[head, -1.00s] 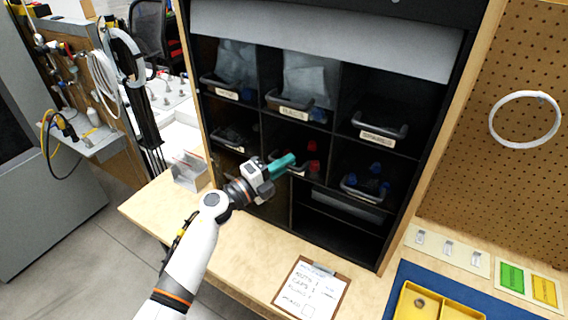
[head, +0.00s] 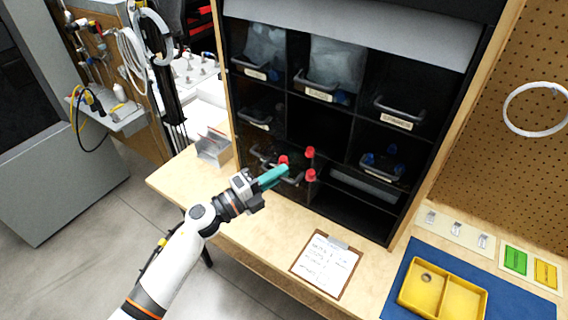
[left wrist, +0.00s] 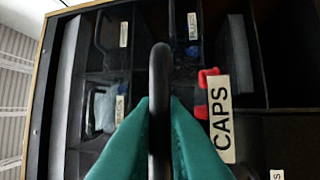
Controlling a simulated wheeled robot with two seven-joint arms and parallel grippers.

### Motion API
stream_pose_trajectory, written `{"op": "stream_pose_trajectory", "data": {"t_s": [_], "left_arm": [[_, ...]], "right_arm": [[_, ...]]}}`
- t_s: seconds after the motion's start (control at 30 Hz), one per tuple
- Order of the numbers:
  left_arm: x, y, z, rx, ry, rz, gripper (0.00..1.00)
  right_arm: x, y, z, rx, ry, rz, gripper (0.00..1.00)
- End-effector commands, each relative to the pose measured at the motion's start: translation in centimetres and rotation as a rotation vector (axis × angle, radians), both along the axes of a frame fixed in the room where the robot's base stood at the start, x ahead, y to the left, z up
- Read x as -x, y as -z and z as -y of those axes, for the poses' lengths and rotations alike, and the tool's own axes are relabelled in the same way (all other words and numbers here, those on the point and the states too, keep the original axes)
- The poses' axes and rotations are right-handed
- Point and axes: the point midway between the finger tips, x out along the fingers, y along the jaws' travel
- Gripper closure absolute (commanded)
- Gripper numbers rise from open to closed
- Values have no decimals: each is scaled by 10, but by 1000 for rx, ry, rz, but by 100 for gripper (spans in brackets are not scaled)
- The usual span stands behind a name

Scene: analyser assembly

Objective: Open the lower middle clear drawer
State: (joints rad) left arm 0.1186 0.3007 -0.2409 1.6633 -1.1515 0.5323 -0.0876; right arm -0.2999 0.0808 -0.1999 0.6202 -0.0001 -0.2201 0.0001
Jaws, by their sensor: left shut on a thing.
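The clear drawer (head: 295,178) with red caps (head: 310,175) stands pulled out in front of the black cabinet, below and in front of an empty middle opening (head: 318,128). My left gripper (head: 272,178) has teal fingertips and is shut on this drawer's handle. In the left wrist view the dark handle bar (left wrist: 160,85) runs between the two fingertips. A label reading CAPS (left wrist: 220,118) and red caps (left wrist: 206,79) show beside it. The drawer's clear walls are hard to make out. My right gripper is not in view.
Other drawers sit in the cabinet, including one with blue parts (head: 384,165) at right. A clipboard (head: 326,263) lies on the wooden counter (head: 270,240). A yellow tray (head: 440,296) rests on a blue mat (head: 398,292). A grey holder (head: 213,150) stands at left.

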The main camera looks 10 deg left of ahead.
Motion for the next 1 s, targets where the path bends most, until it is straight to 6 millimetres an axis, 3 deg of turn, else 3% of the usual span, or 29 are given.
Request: {"op": "stream_pose_trajectory", "data": {"t_s": [0.6,0.63,0.67,1.0], "left_arm": [[9,0,-4,-1,0,1,100],[9,1,-4,-1,0,1,86],[9,1,-4,0,0,0,81],[11,2,-6,0,0,0,80]], "right_arm": [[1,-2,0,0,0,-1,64],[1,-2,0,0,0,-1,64],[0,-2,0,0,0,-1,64],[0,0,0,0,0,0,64]]}}
